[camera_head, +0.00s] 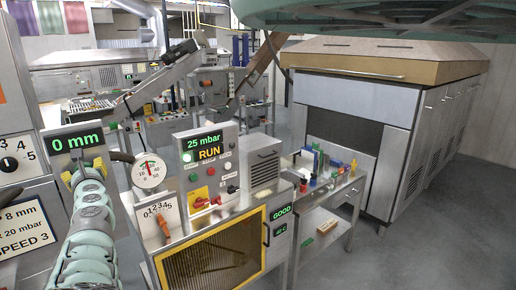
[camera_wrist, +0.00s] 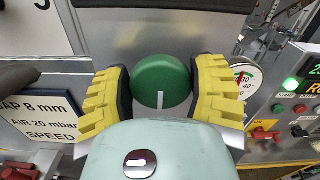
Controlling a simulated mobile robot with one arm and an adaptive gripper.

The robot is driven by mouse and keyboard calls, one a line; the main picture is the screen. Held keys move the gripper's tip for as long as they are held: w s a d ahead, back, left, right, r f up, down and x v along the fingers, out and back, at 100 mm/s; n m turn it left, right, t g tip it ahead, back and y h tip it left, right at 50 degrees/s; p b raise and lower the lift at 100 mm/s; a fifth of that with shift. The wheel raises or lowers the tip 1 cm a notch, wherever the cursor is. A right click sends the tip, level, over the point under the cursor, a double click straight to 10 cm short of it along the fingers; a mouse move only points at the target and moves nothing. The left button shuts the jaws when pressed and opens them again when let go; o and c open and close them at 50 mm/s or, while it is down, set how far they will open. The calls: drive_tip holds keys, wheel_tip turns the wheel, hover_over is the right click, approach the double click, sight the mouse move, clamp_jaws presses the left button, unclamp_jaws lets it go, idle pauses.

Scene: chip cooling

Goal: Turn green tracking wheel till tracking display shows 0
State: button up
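The tracking display (camera_head: 77,141) reads 0 mm in green on a black panel at the left of the head view. The round green tracking wheel (camera_wrist: 162,82) shows in the wrist view, its white mark pointing straight down. My gripper (camera_wrist: 161,80) has one yellow finger with a dark inner pad on each side of the wheel. Both pads are very close to the wheel's rim; I cannot tell whether they touch it. In the head view my gripper (camera_head: 86,172) is just below the display, and my arm hides the wheel.
A round gauge (camera_head: 149,171) stands just right of my gripper. Right of it, a machine panel (camera_head: 209,155) reads 25 mbar and RUN, with a red switch (camera_head: 206,201) below. A side table (camera_head: 325,185) holds small coloured items. Grey floor is clear at the lower right.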

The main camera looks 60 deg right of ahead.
drive_tip(key=o, duration=0.5)
drive_tip(key=shift+v, duration=6)
